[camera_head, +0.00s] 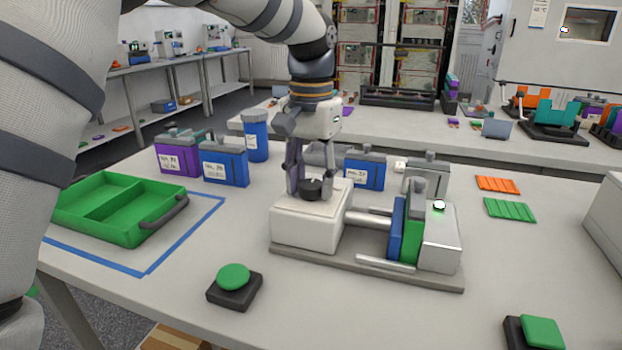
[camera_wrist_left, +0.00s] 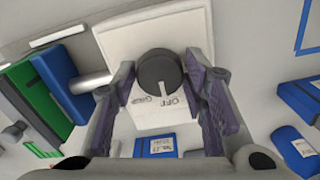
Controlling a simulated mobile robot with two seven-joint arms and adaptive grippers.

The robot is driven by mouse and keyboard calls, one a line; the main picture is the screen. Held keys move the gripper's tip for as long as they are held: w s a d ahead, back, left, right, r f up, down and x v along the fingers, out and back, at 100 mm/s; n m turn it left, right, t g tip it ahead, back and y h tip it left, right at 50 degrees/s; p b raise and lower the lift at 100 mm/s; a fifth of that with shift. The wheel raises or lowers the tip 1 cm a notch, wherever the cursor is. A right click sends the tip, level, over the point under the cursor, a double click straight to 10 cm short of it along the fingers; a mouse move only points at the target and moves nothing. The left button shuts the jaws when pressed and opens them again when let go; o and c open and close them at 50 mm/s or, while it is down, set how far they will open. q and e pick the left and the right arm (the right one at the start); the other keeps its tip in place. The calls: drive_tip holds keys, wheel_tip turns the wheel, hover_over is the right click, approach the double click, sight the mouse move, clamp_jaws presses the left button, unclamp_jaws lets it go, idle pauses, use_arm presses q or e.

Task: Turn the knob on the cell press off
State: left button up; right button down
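The cell press (camera_head: 300,226) stands on the table on a grey base plate, with a white block at its left end. A round black knob (camera_head: 314,189) sits on top of that block. In the left wrist view the knob (camera_wrist_left: 158,68) has a pale pointer mark at its lower edge, near printed labels, one of which looks like "OFF". My left gripper (camera_head: 309,186) points down at the block. Its two fingers (camera_wrist_left: 159,66) are spread on either side of the knob, with narrow gaps that appear to remain. My right gripper is not in view.
A green tray (camera_head: 97,233) lies at the left inside blue tape. Purple and blue battery cells (camera_head: 224,166) and a blue bottle (camera_head: 256,141) stand behind the press. A green push button (camera_head: 233,278) is in front; another (camera_head: 541,333) is at lower right.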

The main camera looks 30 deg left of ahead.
sight(312, 183)
use_arm(q)
drive_tip(key=shift+o, duration=0.5)
drive_tip(key=shift+r, duration=0.1)
wheel_tip(312, 183, up, 12)
